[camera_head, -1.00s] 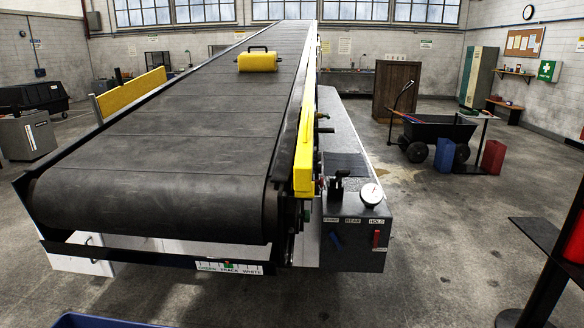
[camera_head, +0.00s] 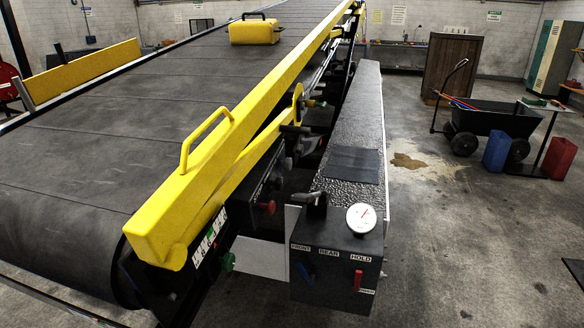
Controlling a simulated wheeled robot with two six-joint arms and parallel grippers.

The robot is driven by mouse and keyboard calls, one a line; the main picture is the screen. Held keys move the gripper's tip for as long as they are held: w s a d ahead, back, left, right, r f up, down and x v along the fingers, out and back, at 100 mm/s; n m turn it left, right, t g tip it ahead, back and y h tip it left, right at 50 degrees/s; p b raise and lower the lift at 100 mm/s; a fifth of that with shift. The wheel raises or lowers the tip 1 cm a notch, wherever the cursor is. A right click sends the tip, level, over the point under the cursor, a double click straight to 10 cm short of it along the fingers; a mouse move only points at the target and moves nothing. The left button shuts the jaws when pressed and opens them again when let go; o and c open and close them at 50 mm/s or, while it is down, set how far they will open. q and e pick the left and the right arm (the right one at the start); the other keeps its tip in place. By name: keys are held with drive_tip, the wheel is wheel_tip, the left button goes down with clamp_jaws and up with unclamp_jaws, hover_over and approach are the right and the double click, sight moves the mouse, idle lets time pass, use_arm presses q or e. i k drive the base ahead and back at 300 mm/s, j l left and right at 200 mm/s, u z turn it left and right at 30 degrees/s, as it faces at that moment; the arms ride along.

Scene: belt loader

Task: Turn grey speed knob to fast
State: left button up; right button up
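No knob that I can clearly make out as the grey speed knob shows, and no fast marking is readable. The belt loader's dark control box (camera_head: 335,270) stands at the front, lower centre. A red knob (camera_head: 266,207) and a green knob (camera_head: 229,262) sit left of the box, beside the yellow rail. Neither of my grippers is in view.
The yellow side rail (camera_head: 190,205) with its handle runs along the dark belt (camera_head: 110,150). A yellow case (camera_head: 254,31) lies on the belt. A black cart (camera_head: 490,118), blue can (camera_head: 496,152) and red can (camera_head: 558,158) stand at right.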

sight(287, 163)
drive_tip(key=i+l+u, duration=0.5)
drive_tip(key=l, duration=1.6)
drive_tip(key=l+u, duration=0.45)
drive_tip(key=l, duration=1.65)
drive_tip(key=k, duration=0.05)
